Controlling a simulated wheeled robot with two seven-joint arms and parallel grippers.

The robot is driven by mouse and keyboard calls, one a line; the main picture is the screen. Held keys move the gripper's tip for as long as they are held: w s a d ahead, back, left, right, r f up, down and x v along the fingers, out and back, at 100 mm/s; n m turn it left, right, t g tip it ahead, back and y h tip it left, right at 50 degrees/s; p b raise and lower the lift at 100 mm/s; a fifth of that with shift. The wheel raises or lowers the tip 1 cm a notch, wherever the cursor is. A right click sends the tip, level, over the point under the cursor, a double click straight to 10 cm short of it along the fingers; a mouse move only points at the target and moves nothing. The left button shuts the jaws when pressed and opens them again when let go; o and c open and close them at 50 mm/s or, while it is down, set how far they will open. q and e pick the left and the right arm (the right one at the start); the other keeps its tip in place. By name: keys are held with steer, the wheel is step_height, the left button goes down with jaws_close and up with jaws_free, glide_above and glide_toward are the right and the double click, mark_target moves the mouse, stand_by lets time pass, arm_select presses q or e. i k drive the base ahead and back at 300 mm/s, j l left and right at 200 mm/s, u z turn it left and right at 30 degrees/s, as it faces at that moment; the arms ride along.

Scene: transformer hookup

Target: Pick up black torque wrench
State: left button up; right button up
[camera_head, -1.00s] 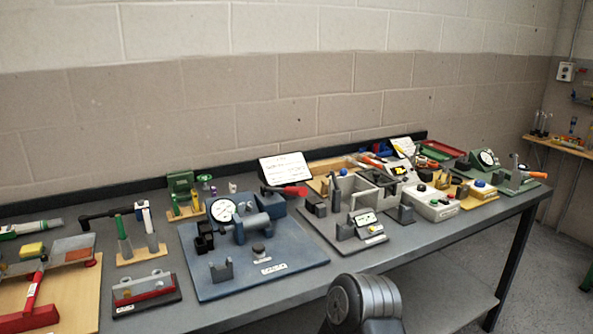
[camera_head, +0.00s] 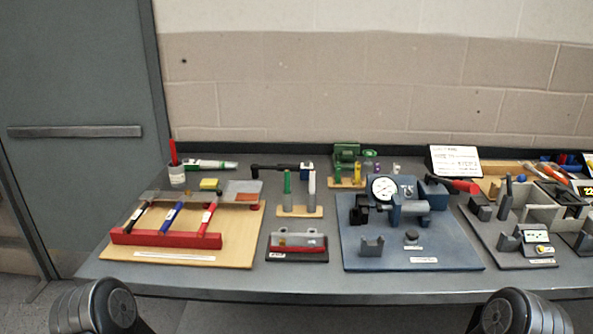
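A black bar-shaped tool with a knobbed left end (camera_head: 276,167) lies near the back of the bench, left of centre. It looks like the black torque wrench. A white and blue piece (camera_head: 306,169) is at its right end; I cannot tell whether it is part of the tool. The tool lies behind a small wooden stand (camera_head: 300,212) holding green and white upright pieces. Neither of my grippers shows; only rounded grey links of my own arms are at the bottom left and bottom right.
In front, a wooden board (camera_head: 245,255) with a red rack holds several pens. A small grey-red fixture (camera_head: 297,247) sits right of it. A blue plate (camera_head: 450,262) carries a dial gauge (camera_head: 384,189). A red-handled tool (camera_head: 462,186) lies behind. A grey door (camera_head: 75,100) stands left.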

mark_target(305, 172)
steer(key=i+z, duration=0.3)
steer(key=z, duration=0.2)
steer(key=i+z, duration=0.45)
steer(key=k+j, duration=0.05)
steer(key=k, duration=0.05)
